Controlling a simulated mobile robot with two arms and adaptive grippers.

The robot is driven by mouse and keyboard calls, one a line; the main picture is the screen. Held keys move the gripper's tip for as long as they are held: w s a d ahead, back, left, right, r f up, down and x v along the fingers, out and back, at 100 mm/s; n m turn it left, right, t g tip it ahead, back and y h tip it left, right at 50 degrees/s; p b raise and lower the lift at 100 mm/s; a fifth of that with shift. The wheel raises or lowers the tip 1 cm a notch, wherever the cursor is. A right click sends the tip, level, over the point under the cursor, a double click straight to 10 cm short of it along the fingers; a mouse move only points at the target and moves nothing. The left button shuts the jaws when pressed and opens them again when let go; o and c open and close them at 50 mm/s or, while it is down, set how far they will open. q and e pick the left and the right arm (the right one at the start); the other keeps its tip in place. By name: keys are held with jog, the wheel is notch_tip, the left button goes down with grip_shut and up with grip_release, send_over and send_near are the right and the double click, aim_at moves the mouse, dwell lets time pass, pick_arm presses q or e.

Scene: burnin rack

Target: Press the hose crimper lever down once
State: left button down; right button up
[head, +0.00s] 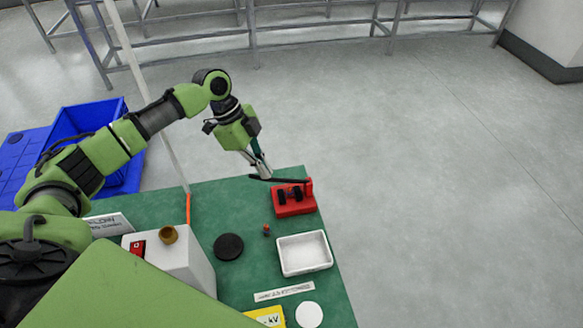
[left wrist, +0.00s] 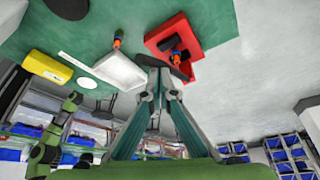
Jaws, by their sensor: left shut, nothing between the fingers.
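The hose crimper (head: 295,208) is a red block with black parts on the far right part of the green table. Its thin black lever (head: 280,180) reaches left from the red post at the block's right end. My left gripper (head: 263,172) is shut and empty, pointing down at the lever's free left end. The fingertips look very close to the lever; I cannot tell if they touch it. My right gripper is not in view.
A white tray (head: 304,265) and a small red-and-black part (head: 266,230) lie in front of the crimper. A black disc (head: 229,246) and a white box (head: 175,262) stand further left. Blue bins (head: 95,120) are beyond the table's left side. Open floor lies to the right.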

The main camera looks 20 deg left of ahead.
aim_at(259, 177)
pick_arm(q)
jog(key=shift+a+f, duration=0.15)
jog(key=shift+f, duration=0.05)
jog(key=shift+s+a+f+b, duration=0.2)
jog(key=shift+f+b, duration=0.05)
jog(key=shift+f, duration=0.35)
jog(key=shift+s+a+f+b, duration=0.15)
jog(key=shift+a+f+b, duration=0.1)
jog(key=shift+f, duration=0.45)
jog(key=shift+f, duration=0.25)
notch_tip(259, 177, up, 17)
jog(key=p, duration=1.3)
jog(key=shift+p, duration=0.3)
dwell(0.4)
